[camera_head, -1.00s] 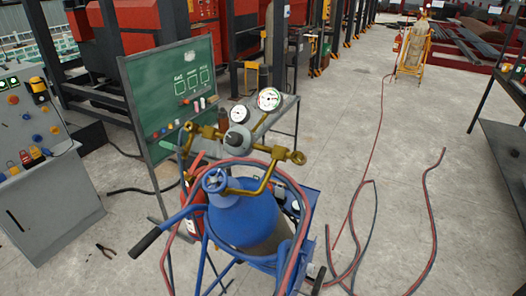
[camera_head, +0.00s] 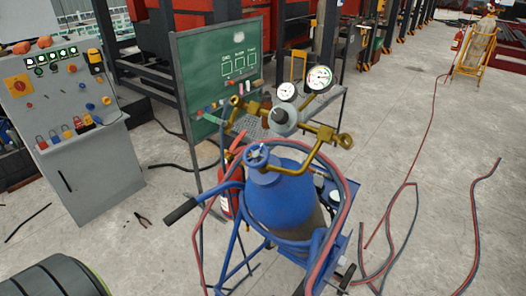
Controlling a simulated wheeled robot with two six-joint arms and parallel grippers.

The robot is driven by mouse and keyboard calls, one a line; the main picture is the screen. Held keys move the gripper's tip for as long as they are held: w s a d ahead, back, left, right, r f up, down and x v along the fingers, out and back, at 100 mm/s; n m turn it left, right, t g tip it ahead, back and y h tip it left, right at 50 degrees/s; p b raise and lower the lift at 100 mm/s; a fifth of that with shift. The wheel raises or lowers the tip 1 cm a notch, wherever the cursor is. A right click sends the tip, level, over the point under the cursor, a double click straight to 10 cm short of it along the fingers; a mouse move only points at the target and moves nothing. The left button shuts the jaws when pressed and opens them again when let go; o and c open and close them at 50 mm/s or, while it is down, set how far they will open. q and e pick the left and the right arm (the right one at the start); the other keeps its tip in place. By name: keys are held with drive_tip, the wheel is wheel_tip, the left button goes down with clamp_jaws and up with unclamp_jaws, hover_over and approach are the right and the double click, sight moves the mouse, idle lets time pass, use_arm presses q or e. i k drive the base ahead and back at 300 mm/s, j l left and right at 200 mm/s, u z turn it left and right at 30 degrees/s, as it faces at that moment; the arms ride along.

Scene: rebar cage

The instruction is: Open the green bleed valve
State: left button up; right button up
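I cannot make out a green bleed valve in the head view. A blue gas cylinder (camera_head: 283,200) stands upright on a blue cart (camera_head: 341,247). A blue handwheel (camera_head: 256,154) sits at its top. Above it is a brass regulator assembly (camera_head: 321,131) with a grey round body (camera_head: 284,121) and two white-faced gauges, the small gauge (camera_head: 287,91) and the large gauge (camera_head: 319,79). Neither of my grippers is in view.
A grey control console (camera_head: 76,150) stands at left; a green board (camera_head: 222,73) stands behind the cart. A red extinguisher (camera_head: 226,199) is beside the cylinder. Pliers (camera_head: 143,219) and hoses (camera_head: 478,220) lie on the floor. A dark ribbed object (camera_head: 55,279) is cut off lower left.

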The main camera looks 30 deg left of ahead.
sight(213, 118)
drive_tip(key=j+u, duration=0.15)
drive_tip(key=u, duration=1.2)
